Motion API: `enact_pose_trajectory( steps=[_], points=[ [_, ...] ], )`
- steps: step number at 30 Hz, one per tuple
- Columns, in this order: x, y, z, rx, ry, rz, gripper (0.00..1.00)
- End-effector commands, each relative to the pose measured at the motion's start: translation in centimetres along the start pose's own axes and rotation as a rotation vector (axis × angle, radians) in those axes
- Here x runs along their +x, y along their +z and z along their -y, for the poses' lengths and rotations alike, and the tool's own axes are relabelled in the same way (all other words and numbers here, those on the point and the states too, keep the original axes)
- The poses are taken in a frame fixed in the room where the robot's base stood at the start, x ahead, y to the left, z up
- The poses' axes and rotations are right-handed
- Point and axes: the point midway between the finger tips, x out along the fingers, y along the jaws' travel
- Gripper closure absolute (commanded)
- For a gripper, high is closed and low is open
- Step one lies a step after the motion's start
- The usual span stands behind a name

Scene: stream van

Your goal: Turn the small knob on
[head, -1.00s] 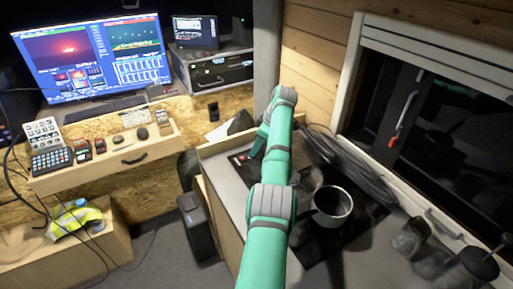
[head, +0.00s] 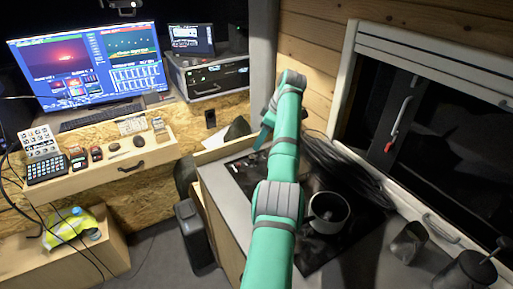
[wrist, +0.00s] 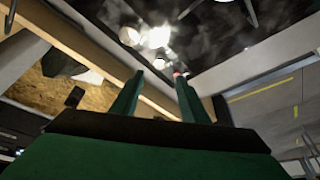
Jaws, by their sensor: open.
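I cannot clearly make out the small knob in either view. The black hob (head: 318,247) lies on the grey counter, and its far left corner (head: 236,168) lies just below my gripper (head: 262,138) in the head view. My gripper is seen there from behind, its fingers partly hidden by the arm. In the wrist view my gripper (wrist: 160,76) shows two green fingers apart, with nothing between them. A small reddish spot (wrist: 184,75) shows at the right fingertip; I cannot tell whether it is the knob.
A dark pot (head: 327,212) stands on the hob, with coiled black cable (head: 345,168) behind it. Dark cups (head: 408,242) stand at the right. The window (head: 430,120) and wooden wall bound the counter. A desk with a monitor (head: 92,62) is at the left.

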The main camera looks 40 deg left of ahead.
Motion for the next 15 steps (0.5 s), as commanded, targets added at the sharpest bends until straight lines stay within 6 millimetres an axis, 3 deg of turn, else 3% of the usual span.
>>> enact_pose_trajectory(
  steps=[6, 15],
  points=[
    [-2.0, 0.0, 0.0, 0.000, 0.000, 0.000, 0.59],
    [-2.2, 0.0, 0.0, 0.000, 0.000, 0.000, 0.59]
  ],
)
